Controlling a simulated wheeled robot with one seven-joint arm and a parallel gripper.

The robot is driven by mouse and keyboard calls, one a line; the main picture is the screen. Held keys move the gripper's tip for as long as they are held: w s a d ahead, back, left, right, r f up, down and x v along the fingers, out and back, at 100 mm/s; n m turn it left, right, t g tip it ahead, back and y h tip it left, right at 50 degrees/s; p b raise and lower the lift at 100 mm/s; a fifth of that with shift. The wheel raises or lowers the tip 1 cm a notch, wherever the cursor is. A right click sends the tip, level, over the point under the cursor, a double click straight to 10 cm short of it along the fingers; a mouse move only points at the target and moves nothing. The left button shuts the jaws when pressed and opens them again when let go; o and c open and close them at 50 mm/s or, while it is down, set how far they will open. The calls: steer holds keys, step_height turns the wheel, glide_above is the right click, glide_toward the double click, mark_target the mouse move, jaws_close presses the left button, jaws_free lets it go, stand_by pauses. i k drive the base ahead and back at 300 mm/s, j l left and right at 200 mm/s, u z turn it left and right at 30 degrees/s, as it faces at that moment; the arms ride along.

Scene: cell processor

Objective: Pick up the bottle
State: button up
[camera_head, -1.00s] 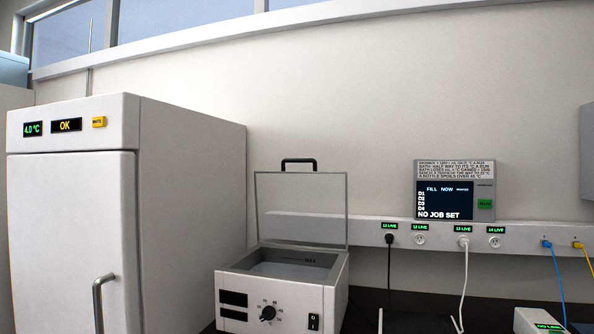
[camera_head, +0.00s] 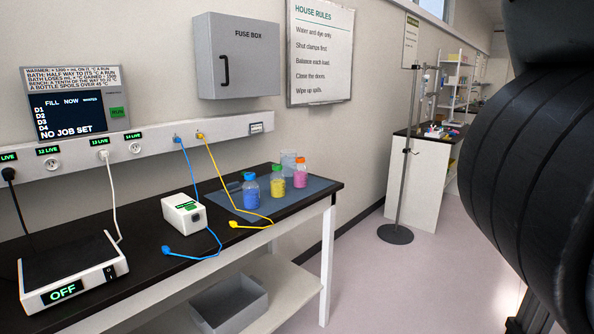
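Three bottles stand upright on a blue-grey mat (camera_head: 311,184) at the right end of the black bench. The blue bottle (camera_head: 251,194) has a blue cap and is leftmost. The yellow bottle (camera_head: 278,184) has a green cap and stands in the middle. The pink bottle (camera_head: 300,176) has an orange cap and is at the right. A large dark ribbed shape, likely part of my arm, fills the right edge of the view. My gripper is not seen.
A flat device (camera_head: 70,268) reading OFF lies at the bench's left. A grey bin (camera_head: 230,303) rests on the lower shelf. A pole stand (camera_head: 396,233) is on the open floor at right.

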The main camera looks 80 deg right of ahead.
mark_target(299, 170)
steer(key=z, duration=1.95)
